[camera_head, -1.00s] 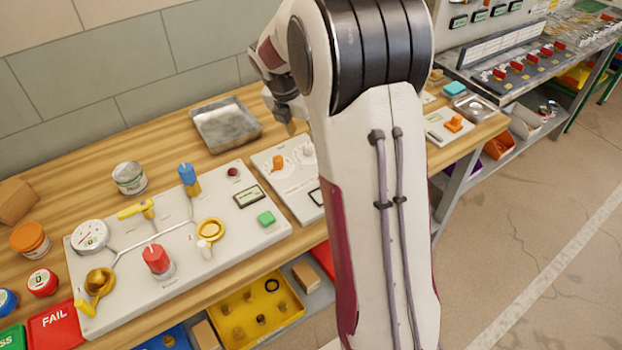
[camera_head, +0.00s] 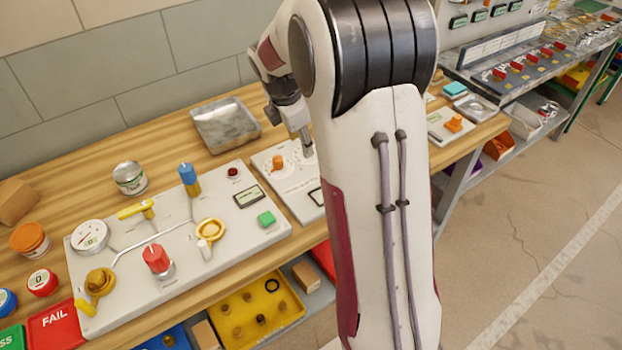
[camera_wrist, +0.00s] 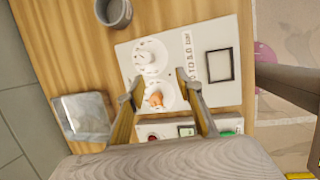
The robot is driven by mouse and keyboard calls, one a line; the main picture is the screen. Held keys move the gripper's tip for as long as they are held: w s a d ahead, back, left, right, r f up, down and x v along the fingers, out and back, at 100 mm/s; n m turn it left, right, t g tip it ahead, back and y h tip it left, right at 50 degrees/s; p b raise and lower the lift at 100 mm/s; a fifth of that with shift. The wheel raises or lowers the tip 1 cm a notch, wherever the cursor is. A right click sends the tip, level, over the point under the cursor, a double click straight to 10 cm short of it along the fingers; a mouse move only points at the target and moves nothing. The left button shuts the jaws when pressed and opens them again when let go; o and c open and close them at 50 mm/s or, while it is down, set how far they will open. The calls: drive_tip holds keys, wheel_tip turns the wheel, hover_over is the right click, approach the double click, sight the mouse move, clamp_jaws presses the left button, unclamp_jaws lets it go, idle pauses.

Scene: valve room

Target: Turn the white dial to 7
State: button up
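The white dial (camera_wrist: 150,57) stands on a light panel (camera_wrist: 206,30) with a printed scale; the digits around the dial are too small to read. In the head view the dial is mostly hidden by my gripper (camera_head: 303,142), which hangs over that end of the panel. An orange knob (camera_head: 278,162) stands beside it, also seen in the wrist view (camera_wrist: 155,99). In the wrist view my gripper (camera_wrist: 158,84) has its two fingers spread wide, with nothing held between them. Whether a finger touches the dial cannot be told.
A metal tray (camera_head: 226,124) lies behind the panel. A larger valve panel (camera_head: 130,275) with a red knob (camera_head: 156,259), a blue handle (camera_head: 188,174) and yellow handles stands to the left. A grey cup (camera_wrist: 114,12) shows in the wrist view. Bare wood lies around the tray.

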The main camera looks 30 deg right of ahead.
drive_tip(key=m, duration=0.1)
drive_tip(key=s+a+m, duration=0.1)
drive_tip(key=s+m, duration=0.1)
drive_tip(key=shift+a+f+m+y, duration=0.25)
drive_tip(key=shift+f+m+y, duration=0.05)
drive_tip(key=s+m, duration=0.1)
drive_tip(key=s+a+m, duration=0.1)
drive_tip(key=m, duration=0.1)
drive_tip(key=shift+g+y, duration=0.3)
drive_tip(key=s+m, duration=0.1)
drive_tip(key=s+a+m, duration=0.1)
drive_tip(key=m, duration=0.1)
drive_tip(key=shift+a+r+y, duration=0.15)
drive_tip(key=shift+y, duration=0.15)
drive_tip(key=s+a+r+m+y, duration=0.1)
drive_tip(key=s+a+r+m, duration=0.1)
drive_tip(key=s+m, duration=0.3)
drive_tip(key=s+a+r+m+t, duration=0.1)
drive_tip(key=s+a+r+m, duration=0.1)
drive_tip(key=s+m, duration=0.3)
drive_tip(key=shift+s+r+m+y, duration=0.2)
drive_tip(key=shift+r+m+y, duration=0.2)
drive_tip(key=shift+r+m, duration=0.35)
drive_tip(key=shift+a+n, duration=0.1)
drive_tip(key=shift+n, duration=0.15)
